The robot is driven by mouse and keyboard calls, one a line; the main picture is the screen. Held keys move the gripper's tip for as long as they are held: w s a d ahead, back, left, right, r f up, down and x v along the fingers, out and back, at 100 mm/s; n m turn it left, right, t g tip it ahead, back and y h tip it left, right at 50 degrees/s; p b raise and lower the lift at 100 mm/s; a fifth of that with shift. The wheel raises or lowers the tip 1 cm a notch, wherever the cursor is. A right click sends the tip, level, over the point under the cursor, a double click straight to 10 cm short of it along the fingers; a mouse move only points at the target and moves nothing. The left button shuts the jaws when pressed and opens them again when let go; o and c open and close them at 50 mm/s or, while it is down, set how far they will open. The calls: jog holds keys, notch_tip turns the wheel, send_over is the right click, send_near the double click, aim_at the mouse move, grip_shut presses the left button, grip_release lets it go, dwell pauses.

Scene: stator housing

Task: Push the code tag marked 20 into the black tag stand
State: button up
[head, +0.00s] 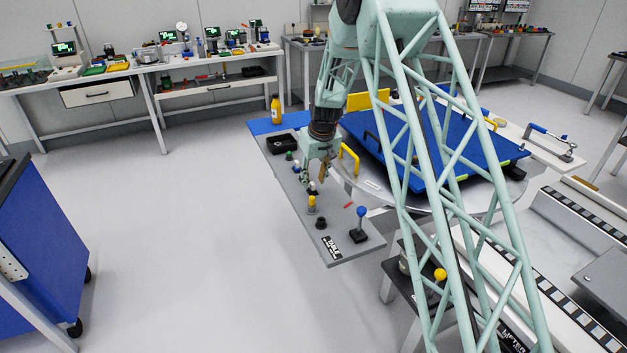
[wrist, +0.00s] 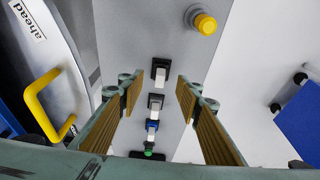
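My gripper (wrist: 157,92) is open and empty, its two tan-padded fingers spread to either side of a row of small stands on the grey board. In the head view my gripper (head: 316,182) hangs low over this board. Between the fingers in the wrist view is a black stand (wrist: 163,63) with a pale piece (wrist: 160,75) at it. A second dark stand (wrist: 155,98) with a pale piece lies just below. A blue stand (wrist: 152,125) and a green-topped piece (wrist: 148,153) follow. No number is readable, so I cannot tell which piece is tag 20.
A yellow knob (wrist: 204,23) stands on the board above the row; it also shows in the head view (head: 312,201). A blue-topped lever (head: 361,212) stands near the board's front. A yellow handle (wrist: 45,100) is left of the fingers. Open floor lies beyond the board's edge.

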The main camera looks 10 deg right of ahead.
jog(key=shift+p+v, duration=0.35)
jog(key=shift+v, duration=1.1)
dwell(0.5)
jog(key=v, duration=1.1)
jog(key=shift+r, duration=0.4)
jog(key=shift+s+r, duration=0.1)
dwell(1.3)
jog(key=s+a+r+m, duration=0.1)
jog(key=s+r, duration=1.1)
jog(key=s, duration=0.3)
jog(key=s+r, duration=1.2)
jog(key=s, duration=0.3)
jog(key=s+r+m, duration=0.1)
jog(key=s, duration=3.3)
jog(key=shift+s+r+t+h, duration=0.3)
jog(key=shift+s+t, duration=0.05)
jog(key=shift+t, duration=0.05)
